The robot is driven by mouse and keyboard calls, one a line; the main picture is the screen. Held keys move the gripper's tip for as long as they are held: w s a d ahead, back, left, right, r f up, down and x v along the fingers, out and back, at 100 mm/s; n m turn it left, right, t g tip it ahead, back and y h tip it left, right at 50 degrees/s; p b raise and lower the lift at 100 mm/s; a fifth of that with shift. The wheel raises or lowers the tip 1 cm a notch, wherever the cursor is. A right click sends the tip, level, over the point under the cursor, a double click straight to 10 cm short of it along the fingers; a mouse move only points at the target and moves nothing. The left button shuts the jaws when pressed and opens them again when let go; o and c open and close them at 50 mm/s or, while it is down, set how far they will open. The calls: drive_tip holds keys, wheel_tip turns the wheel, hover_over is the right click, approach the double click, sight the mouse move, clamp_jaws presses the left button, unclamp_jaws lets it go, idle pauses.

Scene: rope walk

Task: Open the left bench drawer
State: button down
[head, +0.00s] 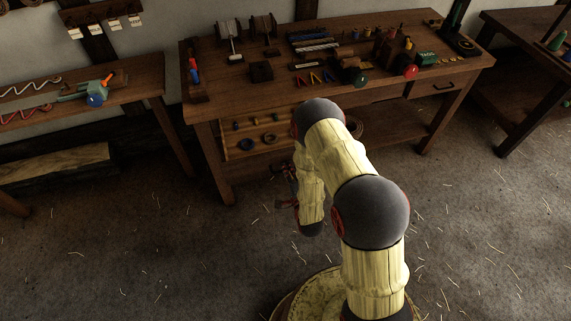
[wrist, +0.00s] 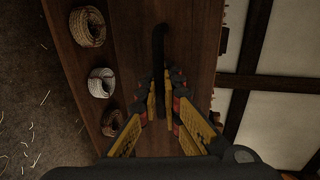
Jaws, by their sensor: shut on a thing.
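The left bench drawer (head: 240,152) stands out from under the left part of the workbench (head: 230,83) in the head view. Its pale interior is seen from above and holds several small dark pieces and rings. In the wrist view, a dark bar handle (wrist: 159,42) runs along the brown drawer front (wrist: 135,40). My gripper (wrist: 165,82) is at this handle with its fingers closed around it. The exact contact is dark and partly hidden by the fingers. In the head view my arm covers the drawer's right side, and my gripper shows only as a small dark shape.
Coils of rope (wrist: 87,27) lie on the low shelf beside the drawer front. The bench top carries many tools. A right drawer (head: 436,87) looks shut. A side table (head: 130,88) stands at the left. The floor (head: 130,235) in front is open, with loose straw.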

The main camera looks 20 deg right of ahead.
drive_tip(key=shift+s+f, duration=0.1)
drive_tip(key=shift+s, duration=0.15)
drive_tip(key=c, duration=2.2)
unclamp_jaws()
drive_tip(key=shift+c, duration=0.2)
drive_tip(key=v, duration=1.2)
